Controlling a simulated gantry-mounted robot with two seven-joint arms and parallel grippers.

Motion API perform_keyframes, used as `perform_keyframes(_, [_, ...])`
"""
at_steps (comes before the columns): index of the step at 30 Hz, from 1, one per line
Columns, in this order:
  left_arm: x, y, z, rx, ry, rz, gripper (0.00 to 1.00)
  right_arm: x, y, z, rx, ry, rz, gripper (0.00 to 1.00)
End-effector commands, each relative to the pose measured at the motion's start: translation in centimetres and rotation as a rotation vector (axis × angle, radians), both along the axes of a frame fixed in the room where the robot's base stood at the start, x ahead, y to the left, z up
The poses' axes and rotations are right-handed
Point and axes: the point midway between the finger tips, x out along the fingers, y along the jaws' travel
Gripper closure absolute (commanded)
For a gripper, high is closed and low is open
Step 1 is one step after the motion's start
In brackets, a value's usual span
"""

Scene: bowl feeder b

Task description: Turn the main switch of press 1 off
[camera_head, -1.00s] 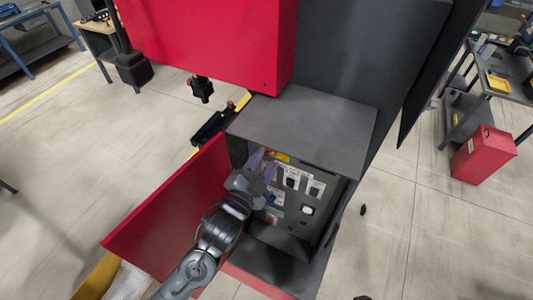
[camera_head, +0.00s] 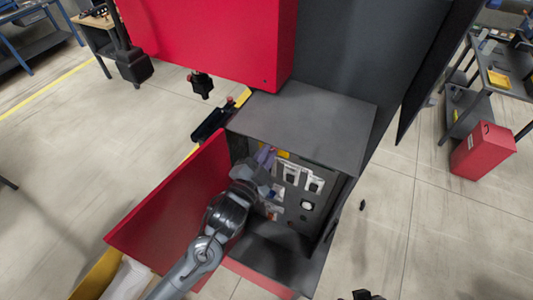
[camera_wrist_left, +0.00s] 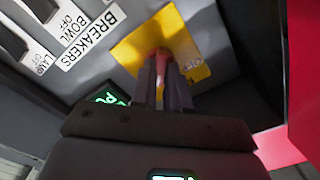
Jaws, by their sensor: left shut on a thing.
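The main switch shows in the left wrist view as a red handle (camera_wrist_left: 162,60) on a yellow plate (camera_wrist_left: 190,32). My left gripper (camera_wrist_left: 160,85) is shut on this handle, one finger on each side. In the head view my left gripper (camera_head: 267,157) reaches into the open cabinet of the press, at the upper left of the grey switch panel (camera_head: 290,205). There the gripper hides the handle, and only a strip of the yellow plate (camera_head: 283,154) shows. A dark shape at the bottom edge, perhaps my right gripper (camera_head: 361,296), is cut off.
The red cabinet door (camera_head: 170,205) stands open left of my arm. A grey cover (camera_head: 305,125) overhangs the panel. Breakers with labels (camera_wrist_left: 85,35) sit beside the yellow plate. A green lit display (camera_wrist_left: 108,97) is partly hidden by my gripper.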

Motion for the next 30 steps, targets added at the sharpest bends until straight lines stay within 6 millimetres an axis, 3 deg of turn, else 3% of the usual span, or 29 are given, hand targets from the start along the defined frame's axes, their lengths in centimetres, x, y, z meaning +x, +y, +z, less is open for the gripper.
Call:
perform_keyframes(11, [0.0, 0.0, 0.0, -0.084, 0.041, 0.001, 1.0, 0.0, 0.0, 0.4, -0.001, 0.0, 0.001, 0.57])
perform_keyframes(30, [0.1, 0.1, 0.1, -0.592, 0.287, 0.001, 1.0, 0.0, -0.2, 2.3, -0.009, 0.0, 0.006, 0.57])
